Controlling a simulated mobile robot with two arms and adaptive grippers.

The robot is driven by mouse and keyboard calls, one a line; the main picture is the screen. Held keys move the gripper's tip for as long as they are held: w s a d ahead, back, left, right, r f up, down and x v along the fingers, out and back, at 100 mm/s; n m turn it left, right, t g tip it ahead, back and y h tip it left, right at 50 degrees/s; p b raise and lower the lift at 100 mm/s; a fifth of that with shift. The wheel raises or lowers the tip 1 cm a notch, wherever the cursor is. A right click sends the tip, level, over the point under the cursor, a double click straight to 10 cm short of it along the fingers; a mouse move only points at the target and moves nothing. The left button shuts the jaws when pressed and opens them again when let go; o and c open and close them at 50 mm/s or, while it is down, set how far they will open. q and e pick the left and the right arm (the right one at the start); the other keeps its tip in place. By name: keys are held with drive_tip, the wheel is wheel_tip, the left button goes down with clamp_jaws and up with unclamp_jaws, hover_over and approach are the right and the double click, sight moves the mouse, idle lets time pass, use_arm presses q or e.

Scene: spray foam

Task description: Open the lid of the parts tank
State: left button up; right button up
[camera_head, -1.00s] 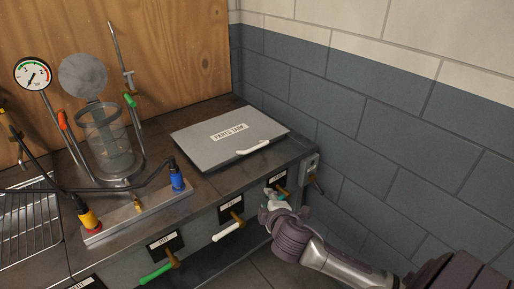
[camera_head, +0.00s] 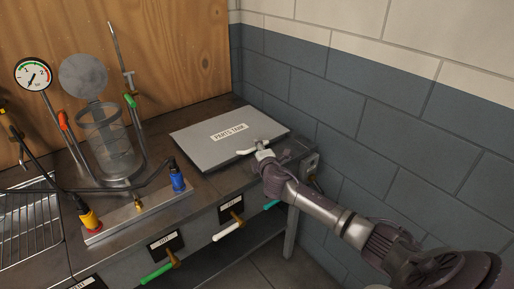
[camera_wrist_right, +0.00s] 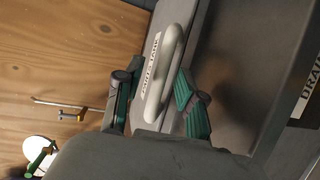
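The parts tank lid (camera_head: 205,149) is a flat grey plate with a "PARTS TANK" label. It lies closed on the bench top at the right end. Its white handle (camera_head: 246,151) is at the lid's front edge. My right gripper (camera_head: 264,150) is at the right end of this handle. In the right wrist view, the handle (camera_wrist_right: 165,75) lies between the two green-padded fingers of the gripper (camera_wrist_right: 155,100), which stand apart with gaps beside the handle. My left gripper is not in view.
Left of the lid stand a yellow and blue capped manifold (camera_head: 140,214), a glass jar (camera_head: 108,140) and a pressure gauge (camera_head: 33,75). Valve levers, white (camera_head: 228,232) and green (camera_head: 157,272), stick out from the bench front. A block wall (camera_head: 390,130) rises on the right.

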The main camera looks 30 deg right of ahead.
drive_tip(key=shift+w+d+f, duration=0.15)
drive_tip(key=shift+w+d, duration=0.05)
drive_tip(key=shift+w, duration=0.4)
clamp_jaws()
